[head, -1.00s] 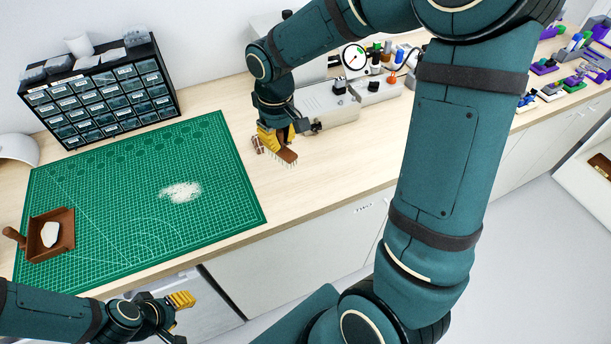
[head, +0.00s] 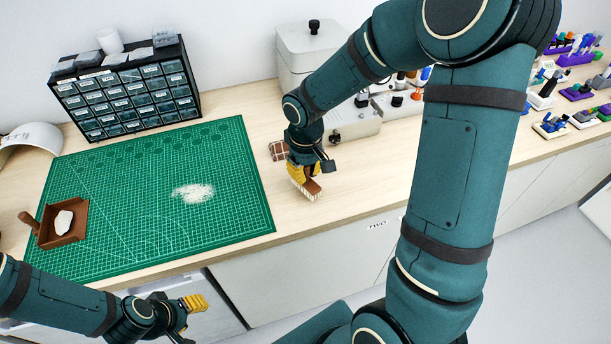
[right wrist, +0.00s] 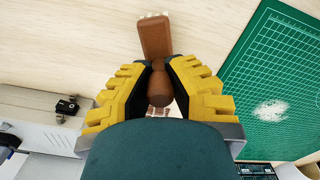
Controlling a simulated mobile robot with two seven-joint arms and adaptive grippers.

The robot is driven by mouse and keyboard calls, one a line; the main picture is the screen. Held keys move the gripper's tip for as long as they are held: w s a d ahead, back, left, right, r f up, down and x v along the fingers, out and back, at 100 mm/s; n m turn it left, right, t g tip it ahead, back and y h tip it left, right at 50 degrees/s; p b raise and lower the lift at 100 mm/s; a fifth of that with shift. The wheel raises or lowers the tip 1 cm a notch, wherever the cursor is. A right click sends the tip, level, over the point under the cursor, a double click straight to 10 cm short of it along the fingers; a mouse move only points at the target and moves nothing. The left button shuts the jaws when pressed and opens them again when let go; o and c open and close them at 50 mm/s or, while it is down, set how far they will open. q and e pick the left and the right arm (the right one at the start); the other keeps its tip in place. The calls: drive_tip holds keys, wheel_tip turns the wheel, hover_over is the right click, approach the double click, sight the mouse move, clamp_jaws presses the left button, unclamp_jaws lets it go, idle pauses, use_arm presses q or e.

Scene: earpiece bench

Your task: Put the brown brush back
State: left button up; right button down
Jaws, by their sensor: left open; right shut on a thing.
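The brown brush (head: 312,188) has a wooden head with pale bristles. My right gripper (head: 303,175) is shut on its handle and holds it near the front edge of the bench, right of the green mat. The right wrist view shows the rounded brown handle (right wrist: 158,85) between the yellow fingers, with the head beyond them. A small brown-and-white checked piece (head: 279,150) lies on the wood behind the gripper, partly hidden. I cannot tell whether the bristles touch the bench. My left gripper (head: 195,303) is open and empty in front of the bench.
The green mat (head: 120,200) carries a white granular pile (head: 194,193) and a brown dustpan (head: 62,225) with a white lump inside. A drawer cabinet (head: 128,90) stands behind it. Grey equipment (head: 350,122) stands behind my right gripper. Wood right of the brush is bare.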

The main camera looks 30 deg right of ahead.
drive_tip(key=shift+w+f, duration=0.1)
drive_tip(key=shift+f, duration=0.7)
drive_tip(key=shift+r, duration=0.1)
drive_tip(key=c, duration=1.1)
unclamp_jaws()
drive_tip(key=shift+o, duration=0.2)
